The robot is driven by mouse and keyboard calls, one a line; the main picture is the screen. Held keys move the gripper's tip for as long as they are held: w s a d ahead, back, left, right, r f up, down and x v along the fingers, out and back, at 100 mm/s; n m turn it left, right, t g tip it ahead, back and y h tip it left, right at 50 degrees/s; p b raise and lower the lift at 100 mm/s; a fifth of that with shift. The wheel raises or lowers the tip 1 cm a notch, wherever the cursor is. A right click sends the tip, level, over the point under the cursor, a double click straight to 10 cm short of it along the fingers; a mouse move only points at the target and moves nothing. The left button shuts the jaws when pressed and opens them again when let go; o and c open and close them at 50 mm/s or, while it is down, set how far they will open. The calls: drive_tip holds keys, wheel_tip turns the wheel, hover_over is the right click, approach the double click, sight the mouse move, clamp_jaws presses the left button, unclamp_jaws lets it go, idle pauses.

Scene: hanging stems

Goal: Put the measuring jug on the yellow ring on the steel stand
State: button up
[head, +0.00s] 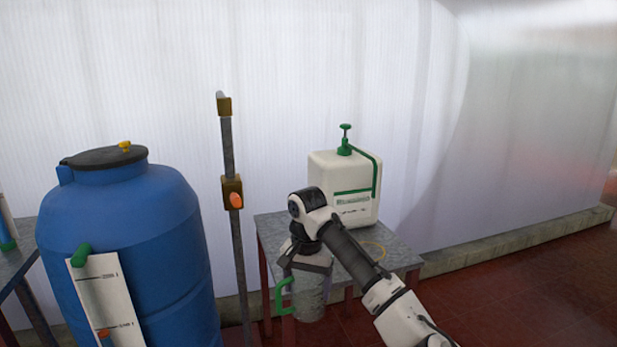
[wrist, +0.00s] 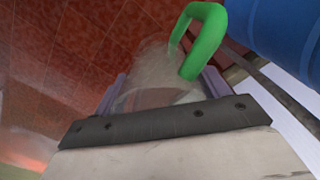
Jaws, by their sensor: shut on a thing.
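The measuring jug (head: 309,292) is clear with a green handle. My gripper (head: 306,266) is shut on it from above and holds it upright in front of the steel stand, apart from the top as far as I can tell. In the wrist view the jug (wrist: 160,72) sits between the two fingers of my gripper (wrist: 158,98), its green handle towards the upper right. The steel stand (head: 275,225) has a grey top and dark red legs.
A white sprayer canister (head: 335,168) with a green pump stands at the back of the stand. A blue barrel (head: 130,250) and a grey post (head: 228,150) with an orange knob are to the left. Another table (head: 14,265) is at the far left. Red floor is free at right.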

sight(307, 317)
wheel_tip(307, 317, down, 24)
drive_tip(key=r+n, duration=0.1)
drive_tip(key=n, duration=0.2)
drive_tip(key=s+f, duration=1.5)
drive_tip(key=f, duration=0.2)
drive_tip(key=shift+s+d+f, duration=0.2)
drive_tip(key=shift+s, duration=0.2)
drive_tip(key=shift+a, duration=0.15)
drive_tip(key=shift+w+n, duration=0.15)
drive_tip(key=shift+n, duration=0.15)
